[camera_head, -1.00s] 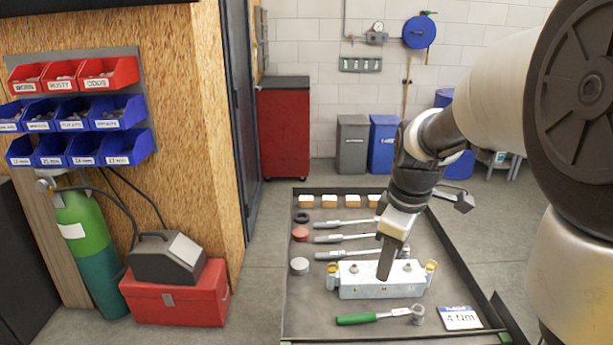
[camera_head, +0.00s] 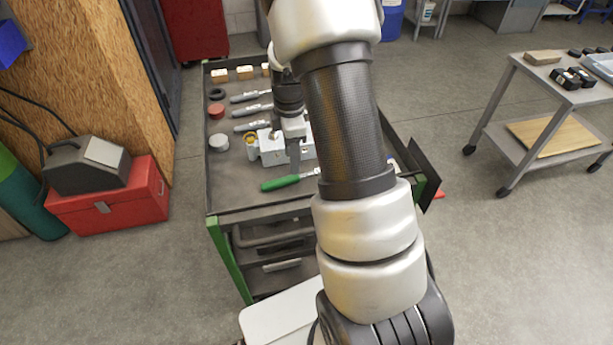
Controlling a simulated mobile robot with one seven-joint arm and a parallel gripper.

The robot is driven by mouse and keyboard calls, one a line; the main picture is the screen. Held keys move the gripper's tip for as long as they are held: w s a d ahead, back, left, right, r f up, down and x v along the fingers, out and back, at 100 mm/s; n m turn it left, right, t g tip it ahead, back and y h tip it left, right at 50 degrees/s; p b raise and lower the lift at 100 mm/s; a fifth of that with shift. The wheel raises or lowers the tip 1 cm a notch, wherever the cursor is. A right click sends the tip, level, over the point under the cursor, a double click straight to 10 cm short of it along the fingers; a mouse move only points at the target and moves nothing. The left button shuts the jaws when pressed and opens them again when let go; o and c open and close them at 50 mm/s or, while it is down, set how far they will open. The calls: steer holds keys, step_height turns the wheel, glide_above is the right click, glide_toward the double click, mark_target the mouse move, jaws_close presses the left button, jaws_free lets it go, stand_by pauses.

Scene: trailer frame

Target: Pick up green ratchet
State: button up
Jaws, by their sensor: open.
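The green ratchet (camera_head: 281,183) lies on the dark top of the tool cart (camera_head: 228,196), near its front edge. Its green handle points left; its metal shaft runs right and its head is hidden behind my arm.
Several silver-handled tools (camera_head: 250,111) lie behind the block. A red puck (camera_head: 216,111), a black ring (camera_head: 217,94) and a grey puck (camera_head: 218,142) sit along the left. A red toolbox (camera_head: 115,200) stands left, a grey side table (camera_head: 545,90) right.

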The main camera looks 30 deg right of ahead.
mark_target(294, 176)
steer(key=f, duration=0.7)
steer(key=shift+w+d+f, duration=0.2)
steer(key=shift+d+f, duration=0.1)
steer(key=shift+f, duration=0.1)
jaws_close()
